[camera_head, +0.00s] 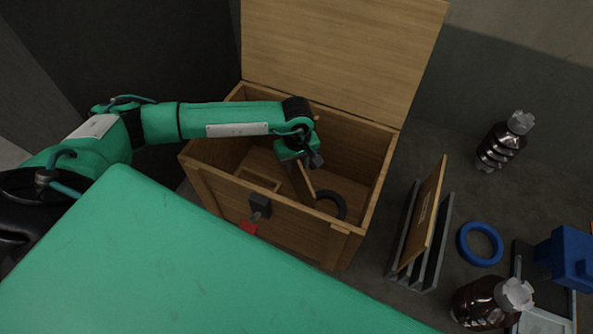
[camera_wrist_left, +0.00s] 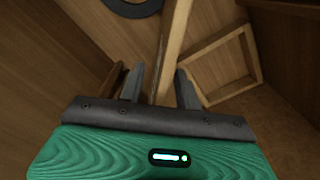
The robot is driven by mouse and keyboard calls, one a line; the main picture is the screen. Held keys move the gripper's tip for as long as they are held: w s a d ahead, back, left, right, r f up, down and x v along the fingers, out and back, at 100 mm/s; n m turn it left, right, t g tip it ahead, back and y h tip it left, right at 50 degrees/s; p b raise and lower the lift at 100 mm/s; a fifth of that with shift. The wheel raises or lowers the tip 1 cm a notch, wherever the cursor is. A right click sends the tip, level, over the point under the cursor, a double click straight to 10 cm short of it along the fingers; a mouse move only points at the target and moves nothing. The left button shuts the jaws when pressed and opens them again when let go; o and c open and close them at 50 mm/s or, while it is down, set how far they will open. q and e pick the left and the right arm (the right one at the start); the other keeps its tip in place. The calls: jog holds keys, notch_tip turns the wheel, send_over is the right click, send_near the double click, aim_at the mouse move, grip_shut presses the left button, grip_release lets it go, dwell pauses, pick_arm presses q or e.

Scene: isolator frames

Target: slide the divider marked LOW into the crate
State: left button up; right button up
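The wooden crate (camera_head: 350,232) stands open in the middle of the head view, its lid (camera_head: 325,50) raised at the back. My left gripper (camera_head: 302,168) is down inside it. In the left wrist view its two fingers (camera_wrist_left: 160,88) are apart, with a thin wooden board (camera_wrist_left: 172,45) between them and visible gaps beside it. This board also shows below the gripper in the head view (camera_head: 301,185); no marking on it is visible. Another wooden board (camera_head: 428,210) with a small dark marking, too small to read, leans in a grey slotted rack (camera_head: 437,262) right of the crate. My right gripper is out of view.
A dark ring (camera_head: 331,194) and a small wooden frame (camera_head: 258,178) lie in the crate. A latch (camera_head: 260,206) and a red tag (camera_head: 248,228) are on its front. Right of the rack are a blue ring (camera_head: 465,246), dark bottles (camera_head: 497,146) and a blue object (camera_head: 568,256).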

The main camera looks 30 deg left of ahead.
pick_arm(q)
jog(key=shift+f, duration=0.85)
grip_shut()
jog(key=shift+w+r, duration=0.1)
